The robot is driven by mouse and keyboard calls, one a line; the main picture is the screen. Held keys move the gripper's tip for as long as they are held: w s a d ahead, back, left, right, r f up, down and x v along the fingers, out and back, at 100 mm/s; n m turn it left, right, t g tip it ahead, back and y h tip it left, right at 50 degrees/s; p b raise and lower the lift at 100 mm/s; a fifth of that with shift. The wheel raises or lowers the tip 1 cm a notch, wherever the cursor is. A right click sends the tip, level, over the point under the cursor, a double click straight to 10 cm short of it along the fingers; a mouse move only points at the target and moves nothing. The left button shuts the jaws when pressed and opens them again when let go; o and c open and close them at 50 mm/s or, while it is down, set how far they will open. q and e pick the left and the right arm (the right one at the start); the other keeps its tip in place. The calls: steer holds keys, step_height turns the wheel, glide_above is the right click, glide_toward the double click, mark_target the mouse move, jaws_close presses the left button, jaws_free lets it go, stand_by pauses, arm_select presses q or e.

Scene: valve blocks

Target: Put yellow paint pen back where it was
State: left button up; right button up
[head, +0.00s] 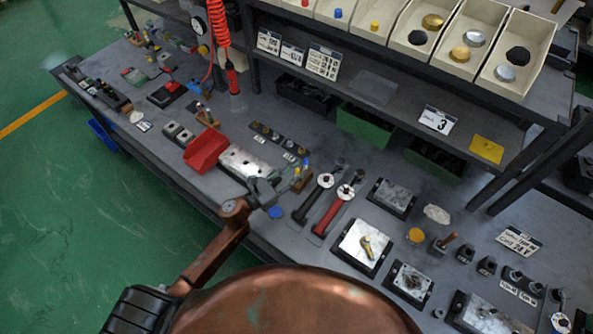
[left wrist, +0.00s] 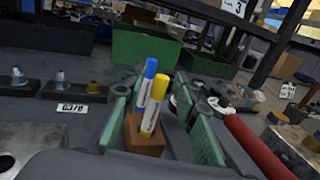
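The yellow paint pen (left wrist: 154,105), white-bodied with a yellow cap, stands slightly tilted in a brown wooden block (left wrist: 143,140) in the left wrist view. A blue-capped pen (left wrist: 145,86) stands beside it in the same block. In the head view the block (head: 302,182) is on the bench, near the front edge. My left gripper (head: 288,187) is open, its green-padded fingers apart on either side of the block and pens. Neither pad visibly touches the pens. How deep the pens sit is hard to tell. My right gripper is not in view.
Green bins (head: 364,127) stand under the shelf behind.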

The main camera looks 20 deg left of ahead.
arm_select(q)
steer(key=b+v, duration=0.1)
steer(key=v, duration=1.1)
steer(key=shift+r, duration=0.1)
